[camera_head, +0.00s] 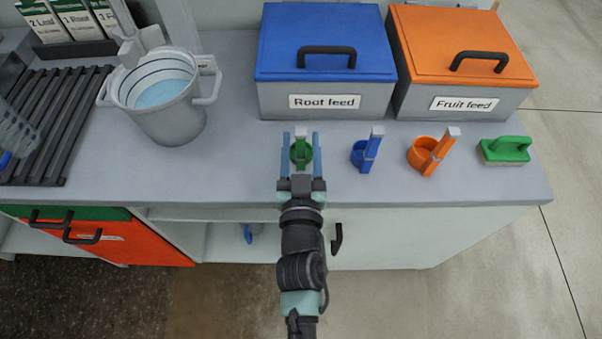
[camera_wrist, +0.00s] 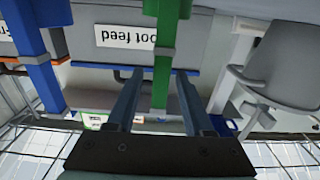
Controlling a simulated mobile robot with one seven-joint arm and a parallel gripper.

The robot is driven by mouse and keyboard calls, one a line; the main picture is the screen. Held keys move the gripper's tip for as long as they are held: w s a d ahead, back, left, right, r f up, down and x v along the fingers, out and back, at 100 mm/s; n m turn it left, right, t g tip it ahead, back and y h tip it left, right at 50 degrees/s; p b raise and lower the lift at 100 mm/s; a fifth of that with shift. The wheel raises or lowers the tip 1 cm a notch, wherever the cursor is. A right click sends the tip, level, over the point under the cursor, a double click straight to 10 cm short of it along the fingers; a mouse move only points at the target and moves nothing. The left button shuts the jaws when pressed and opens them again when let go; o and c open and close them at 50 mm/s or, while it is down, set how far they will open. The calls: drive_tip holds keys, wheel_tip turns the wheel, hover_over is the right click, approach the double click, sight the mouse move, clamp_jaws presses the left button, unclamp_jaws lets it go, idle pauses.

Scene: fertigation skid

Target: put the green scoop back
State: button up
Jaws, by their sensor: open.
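The green scoop (camera_head: 300,154) stands on the grey counter in front of the root feed bin, with its handle upright. My gripper (camera_head: 301,140) is open, with one blue finger on each side of the scoop. In the wrist view the green handle (camera_wrist: 164,45) shows between the two fingertips of my gripper (camera_wrist: 157,76), with gaps on both sides. The scoop's lower part is partly hidden by my gripper in the head view.
A blue scoop (camera_head: 359,155), an orange scoop (camera_head: 421,154) and a green brush (camera_head: 506,149) stand to the right. The root feed bin (camera_head: 325,65) and fruit feed bin (camera_head: 462,60) are shut behind. A bucket (camera_head: 170,115) and black rack (camera_head: 50,135) are left.

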drive_tip(key=s, duration=0.8)
drive_tip(key=shift+b, duration=0.35)
drive_tip(key=shift+w, duration=0.1)
drive_tip(key=w+d+r+m+t+h, duration=0.1)
drive_tip(key=w+r+t, duration=0.2)
drive_tip(key=r, duration=1.2)
drive_tip(key=w+d+r+m+t+h, duration=0.15)
drive_tip(key=w+r, duration=0.25)
drive_tip(key=r, duration=1.2)
drive_tip(key=s+a+r+n+t+y, duration=0.1)
drive_tip(key=s+r, duration=0.4)
drive_tip(key=r, duration=0.5)
drive_tip(key=s+a+r+n+t+y, duration=0.1)
drive_tip(key=s+r+t, duration=0.3)
drive_tip(key=r, duration=0.7)
drive_tip(key=shift+s+a+r, duration=0.2)
drive_tip(key=shift+s+a, duration=0.05)
drive_tip(key=shift+s, duration=0.2)
drive_tip(key=shift+n+y, duration=0.25)
